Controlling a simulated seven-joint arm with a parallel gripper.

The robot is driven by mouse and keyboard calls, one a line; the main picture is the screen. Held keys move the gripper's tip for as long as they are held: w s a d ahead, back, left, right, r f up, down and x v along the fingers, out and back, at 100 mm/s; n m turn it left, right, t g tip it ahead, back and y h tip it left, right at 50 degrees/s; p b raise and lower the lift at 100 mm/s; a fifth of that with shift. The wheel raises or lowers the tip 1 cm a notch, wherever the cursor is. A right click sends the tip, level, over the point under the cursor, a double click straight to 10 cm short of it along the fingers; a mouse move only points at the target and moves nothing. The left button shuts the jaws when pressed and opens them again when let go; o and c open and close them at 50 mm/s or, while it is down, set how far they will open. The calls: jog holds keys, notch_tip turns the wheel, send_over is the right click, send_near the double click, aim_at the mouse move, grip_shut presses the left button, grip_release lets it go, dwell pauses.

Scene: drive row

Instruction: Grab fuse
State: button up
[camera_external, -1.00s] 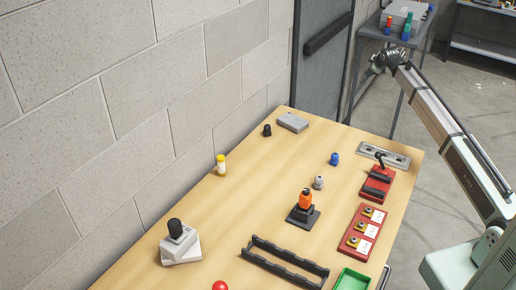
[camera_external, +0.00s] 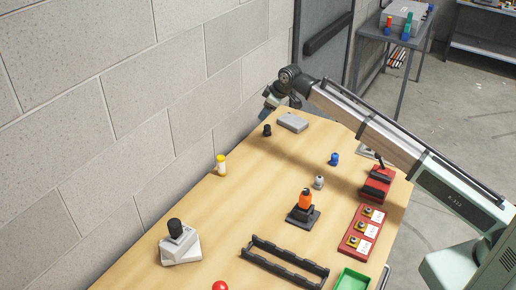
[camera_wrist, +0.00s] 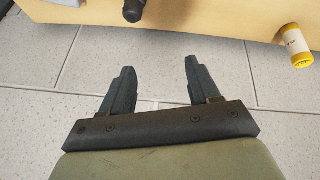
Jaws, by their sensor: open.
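The likely fuse is a small cylinder with yellow ends and a white middle band (camera_external: 221,165), upright near the table's wall-side edge. It also shows at the upper right of the wrist view (camera_wrist: 297,45), with dark marks on its band. My gripper (camera_wrist: 159,68) is open and empty, with its two dark fingers apart in front of the block wall. In the external view my gripper (camera_external: 268,101) is at the table's far end, close to the wall, above and beyond the black-capped piece. The fuse is well apart from it.
A black-capped piece (camera_external: 267,130) and a grey box (camera_external: 292,122) sit at the far end. An orange-handled black device (camera_external: 304,208), blue piece (camera_external: 334,159), red blocks (camera_external: 363,231), black rack (camera_external: 284,262) and green tray (camera_external: 352,280) are on the table. The block wall (camera_external: 110,120) borders it.

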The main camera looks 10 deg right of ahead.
aim_at(220, 166)
jog(key=s+a+n+g, duration=0.1)
jog(key=s+a+g, duration=0.2)
jog(key=s+a, duration=1.3)
jog(key=x, duration=0.8)
jog(key=shift+a+f, duration=0.2)
jog(key=shift+f, duration=0.15)
jog(key=shift+a+x, duration=0.15)
jog(key=shift+x, duration=1.15)
jog(key=shift+a+x, duration=0.1)
jog(key=shift+x, duration=1.2)
jog(key=shift+w+r, duration=0.15)
jog(key=c, duration=1.1)
